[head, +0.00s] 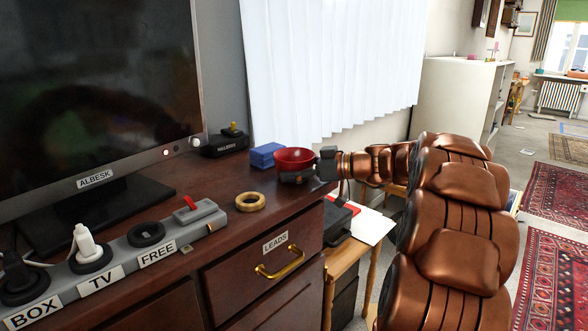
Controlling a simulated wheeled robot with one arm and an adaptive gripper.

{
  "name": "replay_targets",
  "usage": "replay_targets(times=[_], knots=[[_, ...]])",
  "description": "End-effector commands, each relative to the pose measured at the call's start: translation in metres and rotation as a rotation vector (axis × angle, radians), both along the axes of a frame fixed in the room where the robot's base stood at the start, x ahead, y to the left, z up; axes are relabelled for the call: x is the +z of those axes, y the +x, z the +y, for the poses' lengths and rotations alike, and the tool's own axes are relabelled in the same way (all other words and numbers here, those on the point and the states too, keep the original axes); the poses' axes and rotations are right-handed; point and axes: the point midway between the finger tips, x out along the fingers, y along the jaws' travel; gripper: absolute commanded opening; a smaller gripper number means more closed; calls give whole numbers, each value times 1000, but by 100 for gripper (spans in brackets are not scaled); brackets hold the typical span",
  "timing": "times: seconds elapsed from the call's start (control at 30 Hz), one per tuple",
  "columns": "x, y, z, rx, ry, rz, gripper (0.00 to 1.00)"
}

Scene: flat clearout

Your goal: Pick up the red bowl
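The red bowl (294,157) sits upright near the right end of the dark wooden cabinet top (225,187). My arm reaches in from the right, and my gripper (300,176) is at the bowl's right and front side. A dark finger shows low against the front of the bowl. The other finger is hidden, so I cannot tell whether the gripper is closed on the bowl or only beside it.
A blue box (264,154) stands just behind and left of the bowl. A brass ring (250,202) lies in front left. A television (95,95) and a power strip (150,250) fill the left. A small side table (372,226) stands beyond the cabinet's right edge.

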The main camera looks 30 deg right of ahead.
Motion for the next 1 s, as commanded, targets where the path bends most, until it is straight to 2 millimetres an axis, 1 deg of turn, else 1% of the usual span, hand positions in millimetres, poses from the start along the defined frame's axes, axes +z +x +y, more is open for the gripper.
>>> replay_targets(times=[0.03, 0.07, 0.43, 0.67, 0.77, 0.87, 1.0], knots=[[0, 0, 0, 0, 0, 0, 89], [0, 0, 0, 0, 0, 0, 85], [0, 0, 0, 0, 0, 0, 47], [1, 0, 0, 0, 0, 0, 47], [6, 0, 0, 1, -1, -2, 47], [19, 0, 1, 2, -1, -5, 47], [45, 1, 1, 2, -3, -5, 47]])
